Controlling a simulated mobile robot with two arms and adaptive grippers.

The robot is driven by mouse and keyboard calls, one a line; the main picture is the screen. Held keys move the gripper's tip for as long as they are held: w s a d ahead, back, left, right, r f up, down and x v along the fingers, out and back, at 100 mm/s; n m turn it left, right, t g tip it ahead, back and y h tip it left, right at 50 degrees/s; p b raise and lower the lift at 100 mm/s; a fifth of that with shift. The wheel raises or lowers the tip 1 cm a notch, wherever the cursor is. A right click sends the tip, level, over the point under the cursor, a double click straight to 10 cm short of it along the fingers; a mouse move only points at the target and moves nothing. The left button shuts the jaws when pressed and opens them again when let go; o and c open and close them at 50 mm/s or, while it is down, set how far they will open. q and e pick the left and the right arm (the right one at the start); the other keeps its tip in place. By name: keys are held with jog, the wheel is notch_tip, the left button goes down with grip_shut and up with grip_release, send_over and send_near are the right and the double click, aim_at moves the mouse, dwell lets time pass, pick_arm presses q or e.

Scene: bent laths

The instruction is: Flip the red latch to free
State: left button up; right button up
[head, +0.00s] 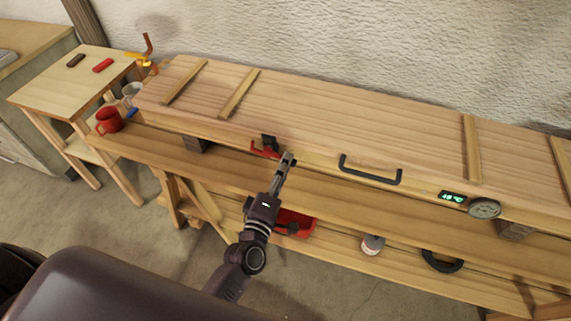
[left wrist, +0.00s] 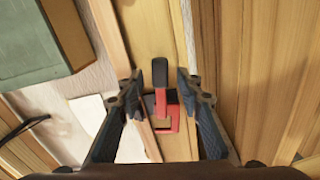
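The red latch (head: 264,150) sits on the front edge of the long wooden box (head: 330,115), with a black part beside its red lever. In the left wrist view the latch (left wrist: 160,108) has a red base plate and a red lever ending in a black grip, which points up in the picture. My left gripper (head: 288,158) is just right of the latch in the head view. In the left wrist view its two fingers (left wrist: 158,78) are apart, one on each side of the black grip, with gaps between. My right gripper is not in view.
A black handle (head: 370,171), a green display (head: 453,197) and a round gauge (head: 485,209) are on the box front. A red mug (head: 109,121) stands on the bench at left. A red tray (head: 297,222) and a black ring (head: 442,262) lie on the lower shelf.

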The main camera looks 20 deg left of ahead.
pick_arm(q)
jog(key=s, duration=1.1)
jog(key=shift+a, duration=0.2)
jog(key=s+f+m+g+h+b, duration=0.1)
jog(key=s+f+m+g, duration=0.25)
jog(key=f, duration=0.85)
jog(key=s+f+m+g+b, duration=0.15)
jog(key=s+f+m, duration=0.25)
jog(key=f, duration=0.7)
jog(key=s+f+m+g+h, duration=0.1)
jog(key=s+f+m+g, duration=0.2)
jog(key=f, duration=0.9)
jog(key=s+a+f+m+g+y+b, duration=0.1)
jog(key=s+a+f+m+g, duration=0.2)
jog(key=s+f, duration=0.6)
jog(key=s+a+f+m+g+y+b, duration=0.1)
jog(key=s+a+f+m+g, duration=0.3)
jog(key=s+f, duration=0.5)
jog(key=s+m+g, duration=0.1)
jog(key=s+g, duration=0.1)
jog(key=s, duration=0.4)
jog(key=shift+s+a+f+y, duration=0.15)
jog(key=shift+s+a+y, duration=0.15)
jog(key=shift+s, duration=0.1)
